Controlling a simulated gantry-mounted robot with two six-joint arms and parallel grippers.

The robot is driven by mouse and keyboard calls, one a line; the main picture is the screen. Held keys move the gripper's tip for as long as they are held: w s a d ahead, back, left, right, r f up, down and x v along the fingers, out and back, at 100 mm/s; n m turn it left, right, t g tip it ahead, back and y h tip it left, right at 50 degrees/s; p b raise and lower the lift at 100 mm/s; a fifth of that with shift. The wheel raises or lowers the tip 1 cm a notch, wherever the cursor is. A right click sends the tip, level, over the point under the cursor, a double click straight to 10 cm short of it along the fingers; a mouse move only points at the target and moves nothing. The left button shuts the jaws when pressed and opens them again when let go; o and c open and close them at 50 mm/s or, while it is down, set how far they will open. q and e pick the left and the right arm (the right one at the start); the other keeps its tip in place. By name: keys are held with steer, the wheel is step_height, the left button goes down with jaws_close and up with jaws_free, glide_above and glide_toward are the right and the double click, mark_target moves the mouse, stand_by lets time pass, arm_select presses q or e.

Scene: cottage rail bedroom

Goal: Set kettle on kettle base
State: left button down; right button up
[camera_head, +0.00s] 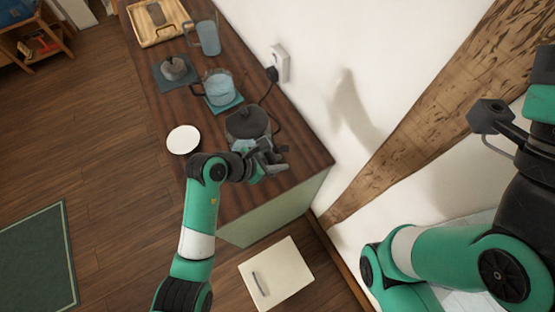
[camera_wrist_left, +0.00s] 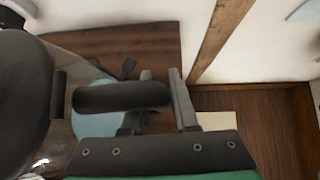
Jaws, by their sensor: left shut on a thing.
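The kettle (camera_head: 246,122) has a clear body and a dark round lid. It is at the near end of the wooden counter. My left gripper (camera_head: 264,158) is shut on its black handle (camera_wrist_left: 120,97). In the left wrist view the dark lid (camera_wrist_left: 22,90) fills the left edge, and the handle lies between the fingers. A pale blue-grey round surface (camera_wrist_left: 88,75) shows below the handle; I cannot tell whether it is the kettle base. I cannot tell whether the kettle touches the counter. My right arm is at the right edge, and its fingers are not clear.
A white plate (camera_head: 183,139) lies left of the kettle. A black cord runs from the wall socket (camera_head: 280,64) toward the kettle.

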arm_select(q)
steer(key=shift+w+f+b, duration=0.1)
steer(key=shift+f+b, duration=0.25)
steer(key=shift+f, duration=0.1)
stand_by(0.6)
steer(key=c, duration=1)
jaws_free()
steer(key=shift+o, duration=0.2)
steer(key=shift+f, duration=0.1)
steer(key=p+v, duration=0.2)
steer(key=p, duration=0.1)
steer(key=shift+r, duration=0.35)
steer(key=p+v, duration=0.8)
steer(key=p, duration=0.2)
steer(key=shift+s+a, duration=0.3)
steer(key=shift+w, duration=0.1)
